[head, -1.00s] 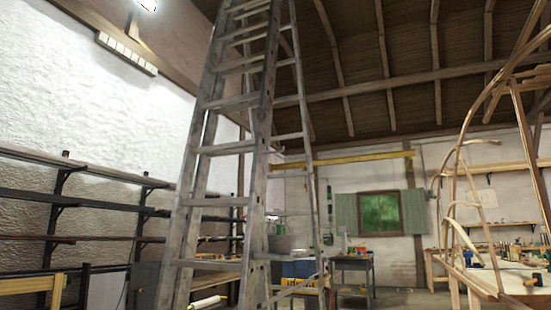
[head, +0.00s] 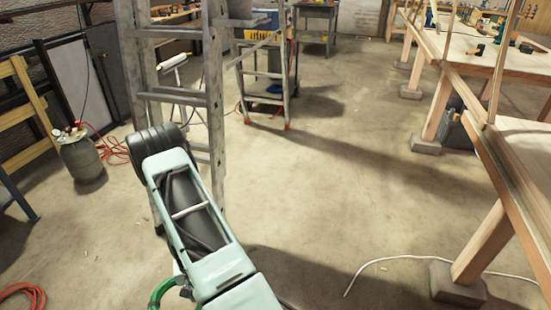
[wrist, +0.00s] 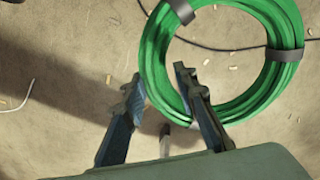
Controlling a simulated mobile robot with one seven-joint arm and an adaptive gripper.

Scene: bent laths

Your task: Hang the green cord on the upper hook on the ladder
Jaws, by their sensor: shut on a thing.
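The green cord (wrist: 276,85) is a round coil bound with dark bands; it fills the upper right of the wrist view. My gripper (wrist: 158,80) has its two fingers on either side of the coil's left strand and is shut on it. In the head view a small part of the cord (head: 160,289) shows at the bottom, below my pale green arm; the fingers are not clear there. The grey ladder (head: 216,100) stands behind my arm at upper left, with only its lower part in view. The upper hook is not visible.
A wooden workbench (head: 470,50) on blocks runs along the right. A gas bottle (head: 82,157) and red hose stand at left. A white cable (head: 385,260) lies on the floor at lower right. The middle floor is mostly clear.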

